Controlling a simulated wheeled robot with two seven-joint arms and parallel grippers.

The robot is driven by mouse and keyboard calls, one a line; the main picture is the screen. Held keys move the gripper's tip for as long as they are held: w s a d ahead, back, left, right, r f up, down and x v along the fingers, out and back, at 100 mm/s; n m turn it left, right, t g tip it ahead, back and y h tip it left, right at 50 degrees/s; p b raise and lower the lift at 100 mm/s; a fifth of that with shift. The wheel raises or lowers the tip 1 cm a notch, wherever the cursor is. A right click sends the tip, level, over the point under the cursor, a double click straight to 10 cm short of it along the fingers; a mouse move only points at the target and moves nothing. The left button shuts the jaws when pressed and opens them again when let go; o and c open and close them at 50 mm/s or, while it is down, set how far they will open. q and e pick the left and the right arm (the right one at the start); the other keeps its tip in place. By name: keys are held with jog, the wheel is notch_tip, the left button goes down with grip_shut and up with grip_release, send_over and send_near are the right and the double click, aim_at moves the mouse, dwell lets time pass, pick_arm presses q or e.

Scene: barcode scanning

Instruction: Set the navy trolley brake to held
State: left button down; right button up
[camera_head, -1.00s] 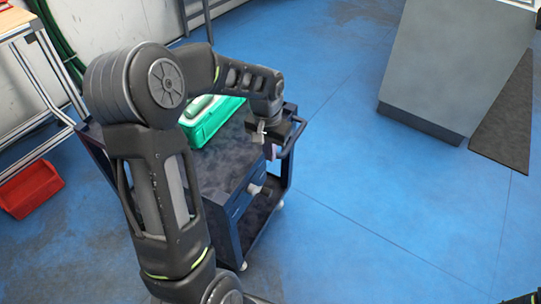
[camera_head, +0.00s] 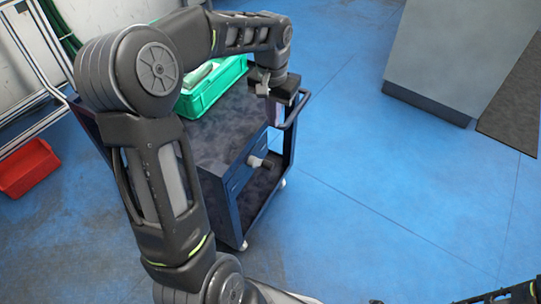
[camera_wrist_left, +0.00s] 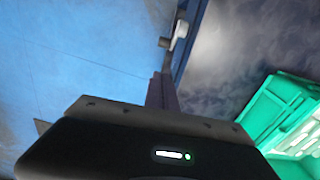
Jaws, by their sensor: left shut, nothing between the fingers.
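The navy trolley (camera_head: 222,140) stands on the blue floor below my left arm, with a dark top and a drawer front on its near right side. A pale grey knob or lever (camera_head: 258,160) sticks out near the drawer; it also shows in the left wrist view (camera_wrist_left: 180,36). I cannot tell its setting. My left gripper (camera_head: 262,90) is shut and empty, over the trolley's far right end near the push handle (camera_head: 293,112). It is clear of the knob. My left arm hides much of the trolley's left side.
A green crate (camera_head: 228,88) with pale contents stands on the trolley top. A red bin (camera_head: 28,168) lies on the floor at the left by a metal frame. A grey cabinet (camera_head: 450,55) stands at the upper right. Floor right of the trolley is clear.

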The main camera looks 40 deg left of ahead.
pick_arm(q)
jog(key=shift+f, duration=0.1)
jog(key=b, duration=0.3)
send_over(271, 163)
jog(key=w, duration=0.3)
notch_tip(271, 163, down, 10)
jog(key=shift+s+a+f+b, duration=0.2)
jog(key=shift+s+f, duration=0.4)
jog(key=shift+f, duration=0.2)
jog(key=shift+s+a+f+b, duration=0.1)
jog(key=shift+s+f+b, duration=0.05)
jog(key=shift+s+f, duration=0.55)
jog(key=shift+w+f, duration=0.1)
jog(key=shift+f, duration=0.35)
jog(key=shift+r, duration=0.1)
